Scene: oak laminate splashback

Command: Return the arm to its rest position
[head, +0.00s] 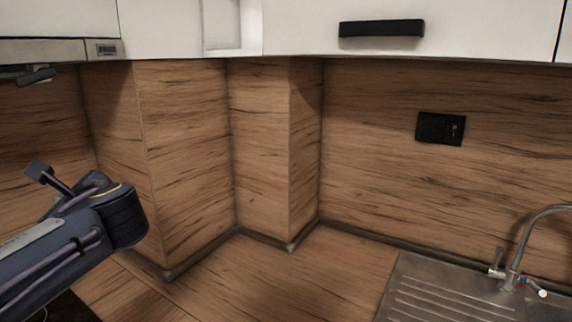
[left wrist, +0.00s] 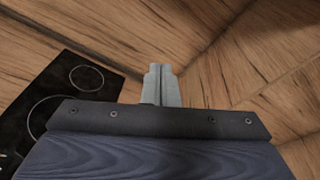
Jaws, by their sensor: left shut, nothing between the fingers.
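My left arm (head: 75,240) comes in from the left in the head view, raised in front of the wood-panelled corner, with its rounded dark end above the counter. In the left wrist view my left gripper (left wrist: 162,82) shows its two pale grey fingers pressed together, with nothing between them. The fingers touch nothing that I can see. In the head view the fingers cannot be made out clearly. My right gripper is in neither view.
A black cooktop (left wrist: 70,85) lies left of the fingers. The wooden counter (head: 285,275) is bare in the middle. A steel sink drainer (head: 440,295) with a tap (head: 515,260) is at right. White cabinets (head: 165,25) hang above. A black socket (head: 440,128) is on the splashback.

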